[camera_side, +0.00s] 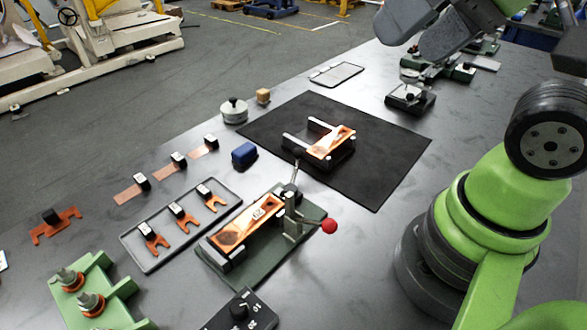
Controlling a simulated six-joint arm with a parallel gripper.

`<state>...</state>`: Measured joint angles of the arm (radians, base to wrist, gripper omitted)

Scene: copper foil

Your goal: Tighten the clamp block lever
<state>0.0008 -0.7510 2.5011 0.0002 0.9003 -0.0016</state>
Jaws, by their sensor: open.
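The clamp block (262,238) stands on a dark green base at the lower middle, with a copper-coloured piece lying along its top. Its lever ends in a red knob (329,226), which sticks out to the right of an upright metal post. A dark-tipped rod rises beside the post. My gripper (412,37) shows only as grey parts at the top right. It is open, high and well apart from the lever. Its fingertips are not clear.
A black mat (385,165) carries a second block with copper foil (332,146). A tray (158,263) of forked copper pieces lies left of the clamp block, near a blue block (244,154). A black dial box (240,312) stands in front. Bare table lies right of the lever.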

